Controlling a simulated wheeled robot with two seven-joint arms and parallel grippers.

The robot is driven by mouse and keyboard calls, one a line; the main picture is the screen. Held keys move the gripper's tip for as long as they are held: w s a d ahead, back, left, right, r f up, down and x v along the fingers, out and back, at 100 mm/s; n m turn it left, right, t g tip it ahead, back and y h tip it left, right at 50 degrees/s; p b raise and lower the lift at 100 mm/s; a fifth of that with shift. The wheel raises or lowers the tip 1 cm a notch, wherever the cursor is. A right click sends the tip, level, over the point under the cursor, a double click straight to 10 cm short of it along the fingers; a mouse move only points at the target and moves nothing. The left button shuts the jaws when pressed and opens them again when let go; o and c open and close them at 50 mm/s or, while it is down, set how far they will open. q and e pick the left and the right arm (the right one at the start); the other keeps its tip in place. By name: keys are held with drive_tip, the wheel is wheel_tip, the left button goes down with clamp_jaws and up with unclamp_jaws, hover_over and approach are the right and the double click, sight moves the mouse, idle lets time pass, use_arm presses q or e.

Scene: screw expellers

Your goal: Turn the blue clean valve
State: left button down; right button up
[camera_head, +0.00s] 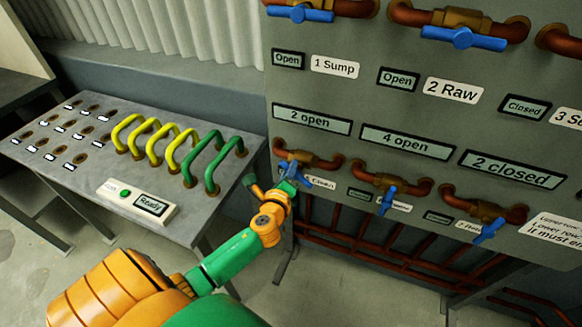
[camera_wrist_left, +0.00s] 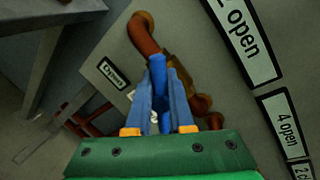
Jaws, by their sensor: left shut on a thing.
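The blue valve handle (camera_head: 296,166) is on the leftmost copper pipe of the lower row on the grey panel. The label beside it (camera_head: 320,182) is too small to read surely. My left gripper (camera_head: 288,180) is at this handle and partly covers it. In the left wrist view, the gripper (camera_wrist_left: 161,88) has its two blue-grey fingers shut on the blue handle (camera_wrist_left: 157,68), one on each side. The brown pipe (camera_wrist_left: 146,35) shows behind it. My right gripper is not in view.
Two more lower blue valves (camera_head: 387,200) (camera_head: 488,231) are to the right. An upper valve row (camera_head: 463,38) has signs below it. A table (camera_head: 75,165) at left carries yellow (camera_head: 160,145) and green handles (camera_head: 205,165) and a "Ready" box (camera_head: 137,201). Red pipes (camera_head: 400,262) run below the panel.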

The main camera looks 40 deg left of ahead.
use_arm(q)
drive_tip(key=shift+f+n, duration=0.1)
drive_tip(key=shift+n, duration=0.4)
idle(0.3)
drive_tip(key=c, duration=0.8)
unclamp_jaws()
drive_tip(key=shift+s, duration=0.1)
drive_tip(key=v, duration=0.7)
drive_tip(key=shift+a, duration=0.15)
